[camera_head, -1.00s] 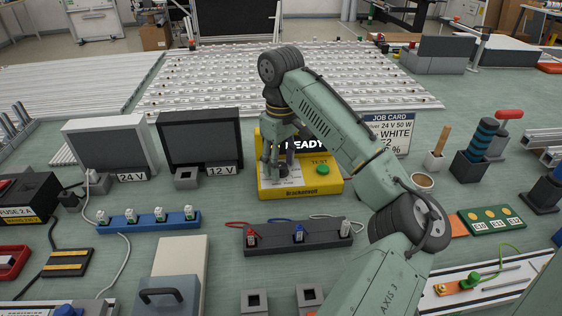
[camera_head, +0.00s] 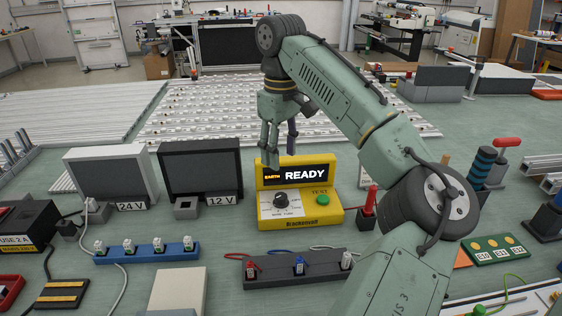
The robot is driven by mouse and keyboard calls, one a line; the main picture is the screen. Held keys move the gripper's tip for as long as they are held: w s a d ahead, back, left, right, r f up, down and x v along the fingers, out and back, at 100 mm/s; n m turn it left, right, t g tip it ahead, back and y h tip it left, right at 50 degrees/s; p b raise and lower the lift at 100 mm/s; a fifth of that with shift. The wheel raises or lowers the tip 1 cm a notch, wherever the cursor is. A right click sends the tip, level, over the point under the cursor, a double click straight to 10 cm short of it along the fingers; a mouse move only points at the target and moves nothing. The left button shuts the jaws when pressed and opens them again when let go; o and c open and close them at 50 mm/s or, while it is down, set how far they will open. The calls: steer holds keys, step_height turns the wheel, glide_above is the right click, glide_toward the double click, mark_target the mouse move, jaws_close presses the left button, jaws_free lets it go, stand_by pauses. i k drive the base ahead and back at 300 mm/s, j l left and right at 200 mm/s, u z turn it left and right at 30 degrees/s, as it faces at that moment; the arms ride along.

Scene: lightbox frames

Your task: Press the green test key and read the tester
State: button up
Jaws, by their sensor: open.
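The yellow tester (camera_head: 328,218) stands on the green bench. Its black display (camera_head: 305,174) reads READY in white, with EARTH in small orange letters at its left. Its green TEST key (camera_head: 322,198) sits on the right of the front panel, uncovered. A black dial (camera_head: 281,201) sits to the left of the key. My gripper (camera_head: 281,155) hangs fingers-down at the tester's upper left, in front of or above the display's left end. It is open and empty, apart from the key. I cannot tell its exact height.
Two screens stand left, labelled 24 V (camera_head: 110,173) and 12 V (camera_head: 200,167). A dark lead holder (camera_head: 290,269) lies in front of the tester, a blue rack (camera_head: 147,251) at front left. A red-handled probe (camera_head: 369,201) stands close right, beside my arm.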

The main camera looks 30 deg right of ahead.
mark_target(323, 199)
steer(key=k+j, duration=0.65)
steer(key=k, duration=0.25)
